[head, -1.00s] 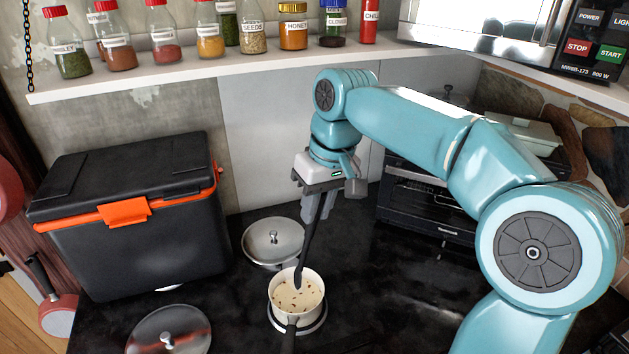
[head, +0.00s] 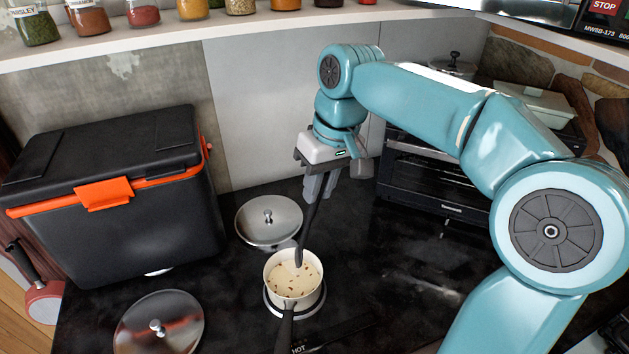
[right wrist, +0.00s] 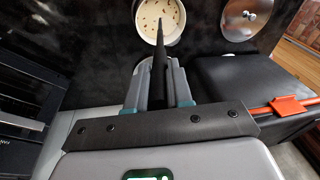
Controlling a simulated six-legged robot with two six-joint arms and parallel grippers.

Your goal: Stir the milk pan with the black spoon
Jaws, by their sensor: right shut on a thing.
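The milk pan (head: 289,300) is small and cream-coloured, with a dark handle toward the front, and stands on a round plate on the black counter. It holds pale liquid with brown bits. My right gripper (head: 318,190) is above and behind the pan, shut on the black spoon (head: 309,226). The spoon slants down and its lower end is in the pan, at the liquid. In the right wrist view the spoon (right wrist: 160,48) runs from between the fingers (right wrist: 158,85) to the pan (right wrist: 178,36). My left gripper is in neither view.
A steel lid (head: 270,222) lies behind the pan and another lid (head: 160,325) lies at front left. A black cooler box (head: 120,235) with an orange latch stands left. A small oven (head: 435,182) stands behind right. A shelf of jars (head: 190,47) crosses the back.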

